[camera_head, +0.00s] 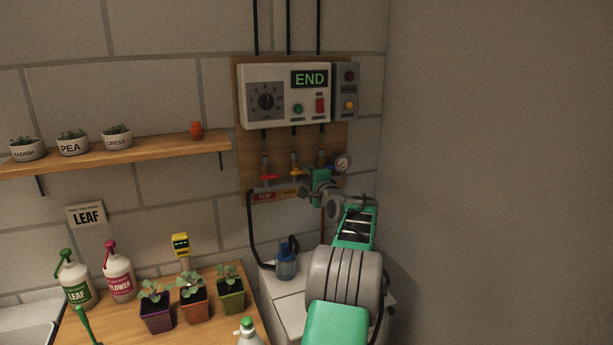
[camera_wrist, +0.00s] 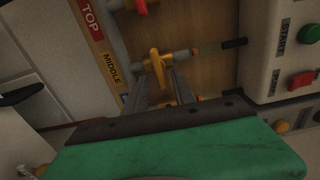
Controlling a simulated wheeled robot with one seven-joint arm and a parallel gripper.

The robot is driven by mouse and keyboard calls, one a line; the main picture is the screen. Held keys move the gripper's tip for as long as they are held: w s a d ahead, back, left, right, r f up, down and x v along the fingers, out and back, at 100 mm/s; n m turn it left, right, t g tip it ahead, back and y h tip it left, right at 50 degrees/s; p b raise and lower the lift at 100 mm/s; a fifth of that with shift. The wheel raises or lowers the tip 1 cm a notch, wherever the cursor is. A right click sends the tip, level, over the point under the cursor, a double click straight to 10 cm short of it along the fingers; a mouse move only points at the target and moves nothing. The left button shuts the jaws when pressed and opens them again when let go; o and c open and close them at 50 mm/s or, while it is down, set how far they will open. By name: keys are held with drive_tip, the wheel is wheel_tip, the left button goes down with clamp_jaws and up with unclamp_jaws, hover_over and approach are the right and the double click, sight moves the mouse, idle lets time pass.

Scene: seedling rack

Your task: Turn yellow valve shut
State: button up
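The yellow valve (camera_head: 295,169) is on the middle pipe of the wooden wall board, above the MIDDLE label. In the wrist view its yellow handle (camera_wrist: 157,66) appears to lie across the grey pipe. My gripper (camera_head: 308,181) is in front of the board, just right of the valve in the head view. In the wrist view my gripper (camera_wrist: 159,82) is open, with the handle in line with the gap between its fingers. I cannot tell whether the fingers touch it. The lower end of the handle is partly hidden.
The red valve (camera_head: 268,177) is close by on the left, the blue valve (camera_head: 322,158) and a gauge (camera_head: 343,162) on the right. A control box (camera_head: 285,95) reading END hangs above. A bench with potted seedlings (camera_head: 193,299) is at lower left.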

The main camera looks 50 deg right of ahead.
drive_tip(key=b+v, duration=0.2)
drive_tip(key=v, duration=0.5)
